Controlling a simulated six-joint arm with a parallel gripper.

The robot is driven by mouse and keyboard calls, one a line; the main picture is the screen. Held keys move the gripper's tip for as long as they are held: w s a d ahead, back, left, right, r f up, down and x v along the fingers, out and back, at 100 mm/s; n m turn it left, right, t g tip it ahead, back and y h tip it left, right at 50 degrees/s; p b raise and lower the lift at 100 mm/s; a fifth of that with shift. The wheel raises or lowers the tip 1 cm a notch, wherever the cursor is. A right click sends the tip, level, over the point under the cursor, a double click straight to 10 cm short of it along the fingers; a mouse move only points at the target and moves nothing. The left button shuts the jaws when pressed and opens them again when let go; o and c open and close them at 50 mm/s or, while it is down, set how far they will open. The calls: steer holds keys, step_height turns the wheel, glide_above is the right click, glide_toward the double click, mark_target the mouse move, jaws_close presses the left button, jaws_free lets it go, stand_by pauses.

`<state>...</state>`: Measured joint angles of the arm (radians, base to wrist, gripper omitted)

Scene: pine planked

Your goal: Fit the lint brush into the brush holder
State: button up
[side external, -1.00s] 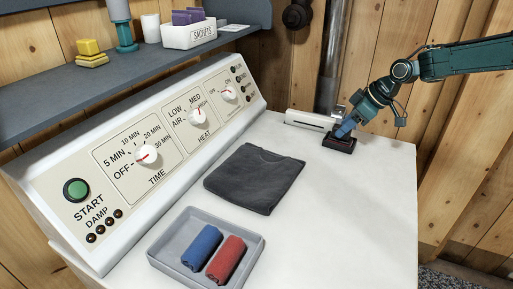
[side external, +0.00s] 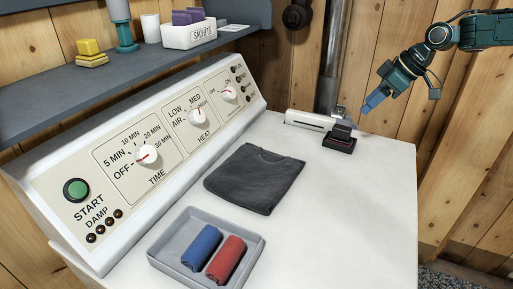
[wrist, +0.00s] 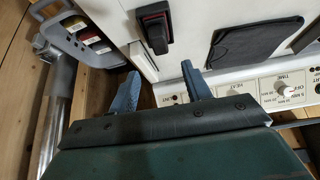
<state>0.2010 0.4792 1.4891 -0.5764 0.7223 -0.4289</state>
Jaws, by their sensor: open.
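The lint brush (side external: 342,130) is a dark block standing in the low black brush holder (side external: 338,145) near the far right of the white dryer top. In the wrist view the brush (wrist: 157,38) and the red-edged holder (wrist: 152,10) overlap, beyond my fingertips. Whether the brush is fully down in the holder I cannot tell. My gripper (side external: 369,104) is open and empty, above and to the right of the brush, clear of it. Its two blue fingers (wrist: 160,76) show apart in the wrist view with nothing between them.
A folded dark shirt (side external: 255,178) lies mid-top. A grey tray (side external: 163,262) holds a blue and a red roll at the front. The control panel (side external: 150,150) runs along the left, and a white lint-slot unit (side external: 308,120) sits behind the holder. The right front top is clear.

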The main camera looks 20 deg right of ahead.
steer(key=shift+v, duration=1.15)
steer(key=s+a+r+m+h, duration=0.1)
steer(key=s+r+m, duration=0.15)
steer(key=s, duration=0.75)
steer(key=s+a+r+m+h, duration=0.15)
steer(key=s+r, duration=0.25)
steer(key=s, duration=0.5)
steer(key=s+d+f+m, duration=0.1)
steer(key=s+f+m, duration=0.1)
steer(key=s, duration=0.7)
steer(key=s+d+f+m+h, duration=0.1)
steer(key=s+f+m, duration=0.1)
steer(key=s, duration=0.7)
steer(key=shift+s+f+t, duration=0.3)
steer(key=shift+f+t, duration=0.1)
steer(key=shift+f, duration=0.2)
steer(key=shift+h, duration=0.25)
